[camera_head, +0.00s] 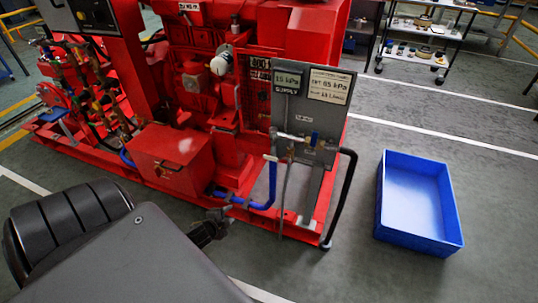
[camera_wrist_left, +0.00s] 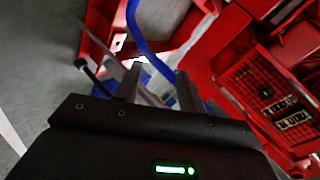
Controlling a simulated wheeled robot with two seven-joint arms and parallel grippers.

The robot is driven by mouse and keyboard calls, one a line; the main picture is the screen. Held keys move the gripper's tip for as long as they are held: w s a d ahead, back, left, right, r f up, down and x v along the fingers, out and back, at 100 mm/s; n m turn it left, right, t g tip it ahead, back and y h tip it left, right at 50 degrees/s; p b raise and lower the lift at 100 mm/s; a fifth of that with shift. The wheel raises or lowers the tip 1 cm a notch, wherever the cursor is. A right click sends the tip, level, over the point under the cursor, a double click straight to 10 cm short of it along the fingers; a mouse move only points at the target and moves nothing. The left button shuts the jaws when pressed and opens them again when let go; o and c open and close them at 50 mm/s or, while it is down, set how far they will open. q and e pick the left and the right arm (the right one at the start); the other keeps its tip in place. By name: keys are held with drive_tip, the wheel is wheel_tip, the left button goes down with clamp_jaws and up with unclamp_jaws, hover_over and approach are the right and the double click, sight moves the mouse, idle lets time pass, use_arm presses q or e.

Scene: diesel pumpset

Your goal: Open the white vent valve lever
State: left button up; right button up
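A grey panel (camera_head: 318,112) stands at the front right of the red pumpset. The pale bar looks like the white vent valve lever, but is too small to be sure. My left gripper (camera_head: 212,228) is low in front of the red base, left of and below the panel, apart from the lever. In the left wrist view its two fingers (camera_wrist_left: 158,88) stand apart with nothing clearly held between them. My right gripper does not show.
A blue hose (camera_head: 262,203) rises to the panel, and a black hose (camera_head: 345,198) bends down at its right. A blue bin (camera_head: 416,241) stands on the floor at right. A wheeled shelf (camera_head: 425,35) is behind. Floor between panel and bin is clear.

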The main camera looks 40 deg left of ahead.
use_arm(q)
drive_tip(key=w+r+m+t+h+b, duration=0.1)
drive_tip(key=w+r+m+t+b, duration=0.25)
drive_tip(key=w+r, duration=0.5)
drive_tip(key=m+t+h+b, duration=0.2)
drive_tip(key=m+t+h, duration=0.1)
drive_tip(key=m, duration=0.2)
approach(268, 158)
drive_tip(key=shift+n, duration=0.35)
drive_tip(key=w, duration=0.3)
drive_tip(key=w+b, duration=0.1)
drive_tip(key=w, duration=0.5)
drive_tip(key=shift+w+d+f, duration=0.1)
drive_tip(key=shift+w+d, duration=0.1)
drive_tip(key=shift+d, duration=0.15)
drive_tip(key=shift+w, duration=0.55)
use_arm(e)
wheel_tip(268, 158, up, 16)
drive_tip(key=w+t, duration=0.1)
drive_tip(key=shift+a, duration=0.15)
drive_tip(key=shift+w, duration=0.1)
use_arm(q)
clamp_jaws()
